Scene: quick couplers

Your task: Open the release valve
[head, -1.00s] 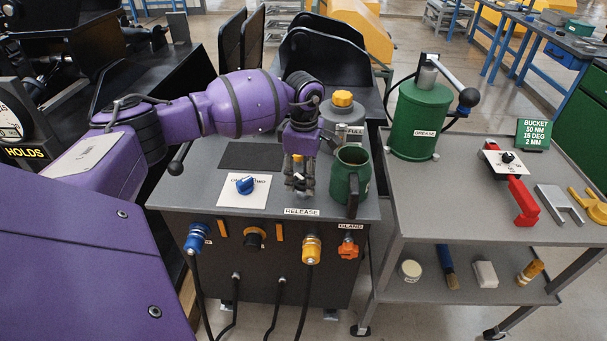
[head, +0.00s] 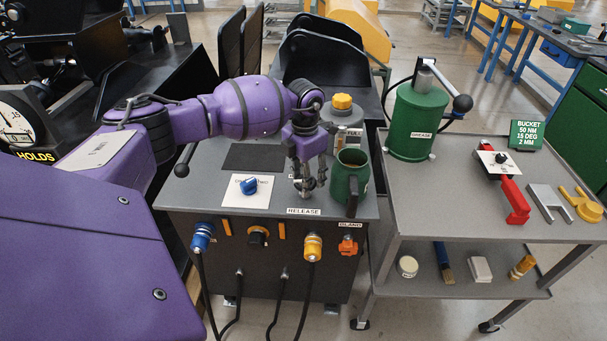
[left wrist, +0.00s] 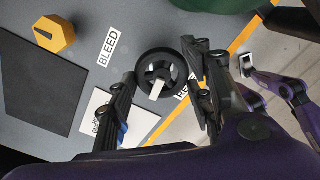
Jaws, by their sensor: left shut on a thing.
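My left gripper (head: 304,190) reaches down to the console top just behind the RELEASE label (head: 303,211). The release valve is a black spoked handwheel with a pale bar across it, clear in the left wrist view (left wrist: 158,64). My left fingers (left wrist: 160,72) stand on opposite sides of its rim and are shut on it. In the head view the fingers mostly hide the wheel. Purple and grey parts, perhaps my right gripper (left wrist: 272,86), show at the right of the left wrist view; their state is unclear.
A green mug (head: 350,180) stands close to the right of my left gripper. A blue knob (head: 249,186) on a white plate is to its left. A yellow-capped grey canister (head: 343,115) is behind. A cart (head: 450,205) with a green grease pump (head: 418,120) stands to the right.

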